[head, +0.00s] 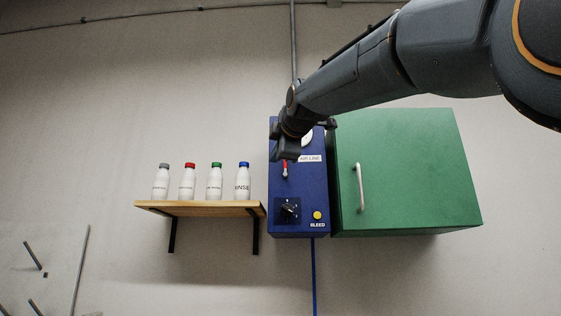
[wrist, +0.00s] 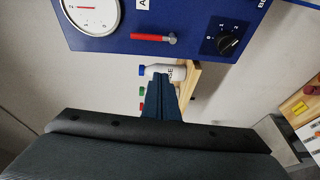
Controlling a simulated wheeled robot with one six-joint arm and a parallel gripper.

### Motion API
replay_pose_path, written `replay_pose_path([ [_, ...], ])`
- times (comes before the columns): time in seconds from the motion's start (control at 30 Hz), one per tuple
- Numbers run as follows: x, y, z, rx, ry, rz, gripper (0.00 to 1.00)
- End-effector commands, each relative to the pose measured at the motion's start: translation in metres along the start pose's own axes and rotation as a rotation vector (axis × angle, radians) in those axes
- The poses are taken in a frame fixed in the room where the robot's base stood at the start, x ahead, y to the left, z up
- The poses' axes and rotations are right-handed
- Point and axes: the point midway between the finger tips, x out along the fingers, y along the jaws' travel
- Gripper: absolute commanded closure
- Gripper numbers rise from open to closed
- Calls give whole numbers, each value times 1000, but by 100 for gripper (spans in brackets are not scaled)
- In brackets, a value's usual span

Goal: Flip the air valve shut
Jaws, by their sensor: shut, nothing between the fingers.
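The air valve is a short red lever (head: 285,167) on the front of a blue panel (head: 300,190). In the head view it stands upright, its red arm above a grey pivot, with the upper end close to or behind my gripper. In the wrist view the red lever (wrist: 147,37) lies across the picture, pivot to the right, arm towards the gauge. My gripper (head: 286,154) is shut and empty, in front of the panel's upper left part. In the wrist view my gripper's fingertips (wrist: 160,82) lie below the lever in the picture, apart from it.
A gauge (wrist: 91,14), a black knob (head: 289,210) and a yellow BLEED button (head: 317,215) are on the panel. A wooden shelf (head: 200,207) with several white bottles is to the left. A green oven (head: 410,170) with a pale handle (head: 360,187) adjoins on the right.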

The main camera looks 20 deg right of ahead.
Motion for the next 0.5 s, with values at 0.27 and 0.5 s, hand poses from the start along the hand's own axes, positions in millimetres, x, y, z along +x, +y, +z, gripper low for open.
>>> replay_pose_path([
  [0.27, -15, 31, -2, -57, 2, 51, 100],
  [0.5, -13, 31, -2, -55, 2, 50, 100],
])
